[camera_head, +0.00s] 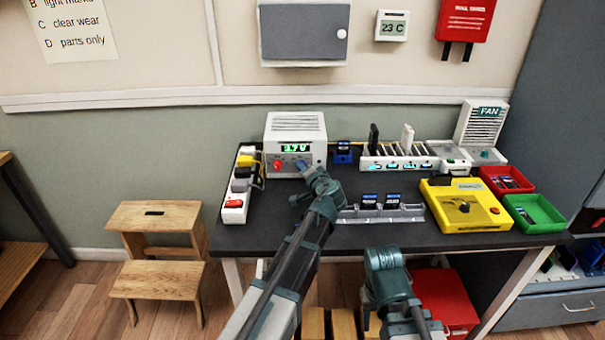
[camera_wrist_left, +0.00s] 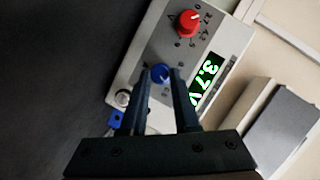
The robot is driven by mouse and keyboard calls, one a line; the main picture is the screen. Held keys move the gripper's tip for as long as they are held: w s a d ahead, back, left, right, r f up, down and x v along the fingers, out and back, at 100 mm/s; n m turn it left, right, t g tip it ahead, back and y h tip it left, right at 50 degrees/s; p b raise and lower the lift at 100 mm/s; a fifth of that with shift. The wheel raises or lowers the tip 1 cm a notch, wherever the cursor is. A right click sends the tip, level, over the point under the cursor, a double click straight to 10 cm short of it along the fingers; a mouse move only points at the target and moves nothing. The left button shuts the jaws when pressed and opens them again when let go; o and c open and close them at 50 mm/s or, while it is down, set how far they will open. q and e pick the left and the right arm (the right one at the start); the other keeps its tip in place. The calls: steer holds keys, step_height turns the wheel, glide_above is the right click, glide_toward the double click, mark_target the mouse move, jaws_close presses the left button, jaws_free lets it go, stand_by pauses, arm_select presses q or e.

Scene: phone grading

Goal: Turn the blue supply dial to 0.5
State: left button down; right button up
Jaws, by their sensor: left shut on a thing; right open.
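The white power supply (camera_head: 296,135) stands at the back left of the black table. Its green display (camera_wrist_left: 206,82) reads 3.7 V in the left wrist view. The blue dial (camera_wrist_left: 160,73) sits on the panel below the red dial (camera_wrist_left: 188,22) in that view. My left gripper (camera_wrist_left: 160,88) is shut on the blue dial, one finger on each side of it. In the head view my left gripper (camera_head: 305,170) reaches the supply front and partly covers the blue dial. My right gripper (camera_head: 383,258) hangs in front of the table edge, away from the supply; its fingers are hard to see.
A power strip (camera_head: 235,213) lies left of the supply.

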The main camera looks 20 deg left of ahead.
arm_select(q)
steer(key=shift+d+f+m+t+y+b, duration=0.15)
steer(key=shift+m+y+b, duration=0.25)
steer(key=shift+m+b, duration=0.45)
steer(key=shift+f+m+t+y+b, duration=0.15)
steer(key=shift+m+y+b, duration=0.25)
steer(key=shift+m+b, duration=0.4)
steer(key=shift+m, duration=0.25)
steer(key=c, duration=0.7)
jaws_free()
steer(key=shift+o, duration=0.2)
steer(key=shift+r, duration=0.1)
